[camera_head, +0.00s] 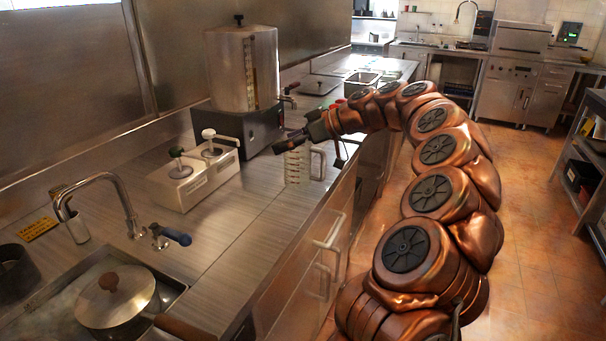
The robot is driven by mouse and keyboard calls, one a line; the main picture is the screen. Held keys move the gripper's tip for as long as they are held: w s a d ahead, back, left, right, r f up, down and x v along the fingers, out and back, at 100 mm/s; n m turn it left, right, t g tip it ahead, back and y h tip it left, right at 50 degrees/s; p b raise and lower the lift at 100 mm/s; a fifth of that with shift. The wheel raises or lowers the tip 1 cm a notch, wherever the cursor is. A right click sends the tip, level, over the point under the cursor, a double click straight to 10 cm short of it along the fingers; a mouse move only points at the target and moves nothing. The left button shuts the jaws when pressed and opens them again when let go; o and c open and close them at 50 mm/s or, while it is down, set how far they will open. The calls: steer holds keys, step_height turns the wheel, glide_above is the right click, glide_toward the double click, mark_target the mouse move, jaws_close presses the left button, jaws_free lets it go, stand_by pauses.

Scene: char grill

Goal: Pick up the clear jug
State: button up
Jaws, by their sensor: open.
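The clear jug (297,167) stands upright near the front edge of the steel counter. It is see-through with markings on its side, and its handle (318,163) faces right. My gripper (284,143) is at the end of the copper arm, just above the jug's rim and a little to its left. The gripper is open, with its dark fingers pointing left. It looks empty, and I cannot tell whether it touches the rim. The gripper and wrist hide part of the jug's top.
A steel dispenser (241,70) on a black base stands behind the jug. A two-pump condiment box (193,178) is to the left. A sink with a lidded pot (115,297) and a faucet (105,180) is at front left. The counter (235,235) before the jug is clear.

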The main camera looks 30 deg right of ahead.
mark_target(310, 146)
steer(key=d+f, duration=0.1)
steer(key=d, duration=0.3)
steer(key=d+f+t+h, duration=0.1)
steer(key=d, duration=0.3)
steer(key=d+f+t+b, duration=0.1)
steer(key=d+f, duration=0.1)
steer(key=d, duration=0.2)
steer(key=shift+w+d+m+h, duration=0.1)
steer(key=shift+m+h, duration=0.2)
steer(key=shift+m, duration=0.1)
steer(key=shift+w+d+f, duration=0.1)
steer(key=shift+d, duration=0.05)
steer(key=shift+t, duration=0.3)
steer(key=shift+w+d+p+x, duration=0.15)
steer(key=shift+p+x, duration=0.45)
steer(key=shift+x, duration=1.3)
steer(key=shift+w+d+p+x, duration=0.1)
steer(key=shift+p+x, duration=0.5)
steer(key=shift+x, duration=1.3)
steer(key=shift+s, duration=0.1)
steer(key=c, duration=1.5)
steer(key=shift+c, duration=0.2)
steer(key=shift+r, duration=0.25)
